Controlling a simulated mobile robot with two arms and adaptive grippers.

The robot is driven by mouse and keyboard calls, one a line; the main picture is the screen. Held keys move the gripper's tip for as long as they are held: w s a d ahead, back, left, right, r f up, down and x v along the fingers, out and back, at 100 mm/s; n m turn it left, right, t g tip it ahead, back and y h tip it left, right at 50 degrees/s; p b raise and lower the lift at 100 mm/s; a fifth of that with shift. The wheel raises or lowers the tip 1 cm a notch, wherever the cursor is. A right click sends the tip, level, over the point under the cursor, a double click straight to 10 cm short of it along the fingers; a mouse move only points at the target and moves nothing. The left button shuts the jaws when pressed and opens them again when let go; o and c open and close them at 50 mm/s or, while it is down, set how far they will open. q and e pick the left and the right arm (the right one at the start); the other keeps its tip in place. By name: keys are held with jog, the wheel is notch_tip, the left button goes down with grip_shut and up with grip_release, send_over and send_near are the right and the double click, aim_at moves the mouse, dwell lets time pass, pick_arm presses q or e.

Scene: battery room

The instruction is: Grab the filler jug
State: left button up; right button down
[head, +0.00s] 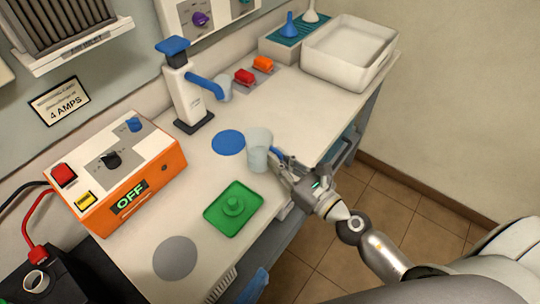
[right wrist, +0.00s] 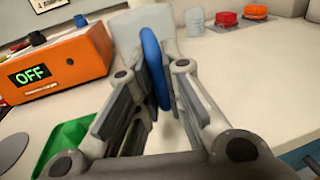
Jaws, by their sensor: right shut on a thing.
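The filler jug (head: 258,152) is a pale translucent cup with a blue handle. In the head view it is upright beside the round blue mark (head: 228,142) on the bench. Whether its base touches the bench I cannot tell. My right gripper (head: 283,160) comes from the bench's front side and is shut on the handle. In the right wrist view the blue handle (right wrist: 153,65) stands between the two fingers, with the pale jug body (right wrist: 128,25) behind it. My left gripper is not in view.
An orange box reading OFF (head: 130,170) stands at the left. A green tray (head: 233,207) and a grey disc (head: 175,258) lie nearer. A white dispenser (head: 183,95), red and orange caps (head: 245,76) and a white basin (head: 350,55) are farther back. Bench right of the jug is clear.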

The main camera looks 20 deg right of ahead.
jog(key=shift+b+v, duration=0.9)
jog(key=shift+v, duration=0.95)
